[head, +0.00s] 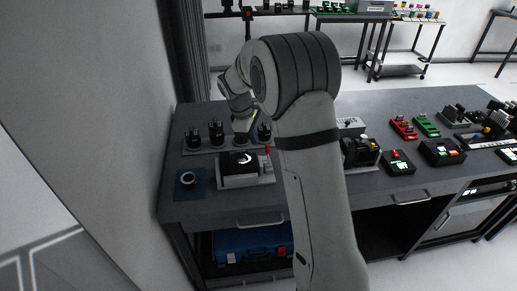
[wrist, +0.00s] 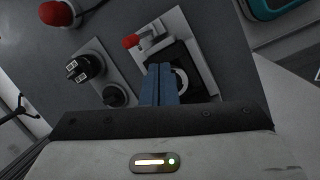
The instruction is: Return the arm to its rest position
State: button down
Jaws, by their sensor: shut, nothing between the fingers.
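My arm (head: 315,180) rises through the middle of the head view and bends over the workbench. My gripper (wrist: 158,68) shows in the wrist view with its two blue fingers together and nothing between them. In the head view the fingers are hard to make out. Below the wrist is a grey fixture (head: 245,182) with a black top, a white ring and a red-tipped lever. In the wrist view the same fixture (wrist: 190,38) lies behind the fingertips, which cover part of its black top. I cannot tell the gap between them.
The workbench (head: 215,208) has a row of black knobs (head: 216,133) behind the fixture and a blue pad (head: 190,183) with a dark ring at left. Red (head: 404,127) and green (head: 426,126) devices stand to the right. A wall (head: 110,110) stands close on the left.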

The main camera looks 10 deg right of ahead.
jog(key=s+r+m+y, duration=0.1)
jog(key=s+r+m, duration=0.2)
jog(key=s+r, duration=0.55)
jog(key=s+d+r+m+t+y, duration=0.1)
jog(key=s+m, duration=0.8)
jog(key=s, duration=1.5)
jog(key=shift+s+d+r+t+y, duration=0.25)
jog(key=shift+d+t+y, duration=0.25)
jog(key=shift+d+t, duration=0.3)
